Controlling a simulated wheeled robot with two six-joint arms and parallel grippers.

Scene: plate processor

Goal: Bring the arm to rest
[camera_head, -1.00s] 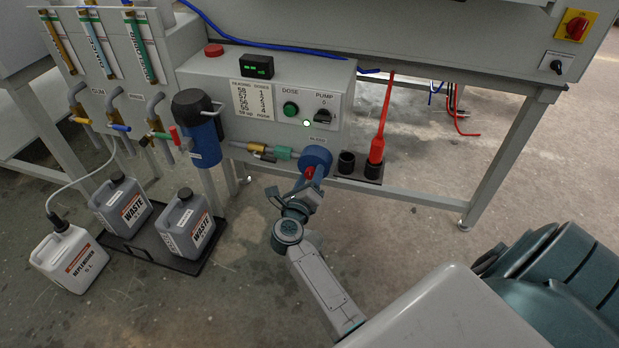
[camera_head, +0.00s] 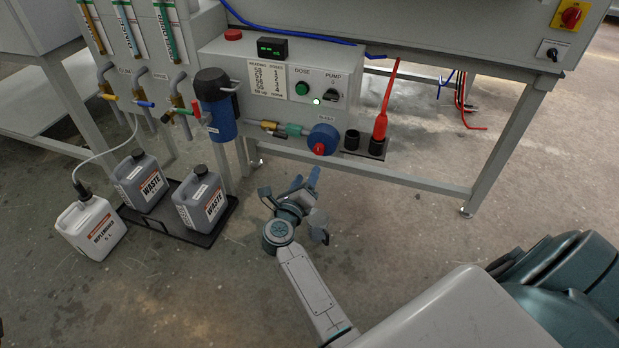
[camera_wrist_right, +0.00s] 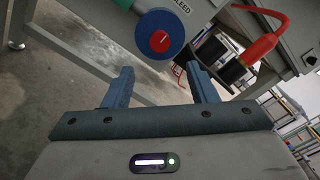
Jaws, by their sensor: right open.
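My right gripper (camera_head: 304,180) is in the head view, below and a little left of the blue bleed valve (camera_head: 322,139) with its red knob. Its blue fingers are apart and nothing is between them. In the right wrist view the open fingers (camera_wrist_right: 161,88) point toward the blue valve (camera_wrist_right: 160,34), which is beyond the fingertips and apart from them. My right arm (camera_head: 308,287) reaches up from the bottom of the head view. My left gripper is not in view.
The grey processor panel (camera_head: 213,58) holds a green dose button (camera_head: 302,89) and a pump switch (camera_head: 331,95). A red probe (camera_head: 385,105) stands in a black holder right of the valve. Waste jugs (camera_head: 201,199) and a white replenisher jug (camera_head: 90,230) stand at left. Floor around my arm is clear.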

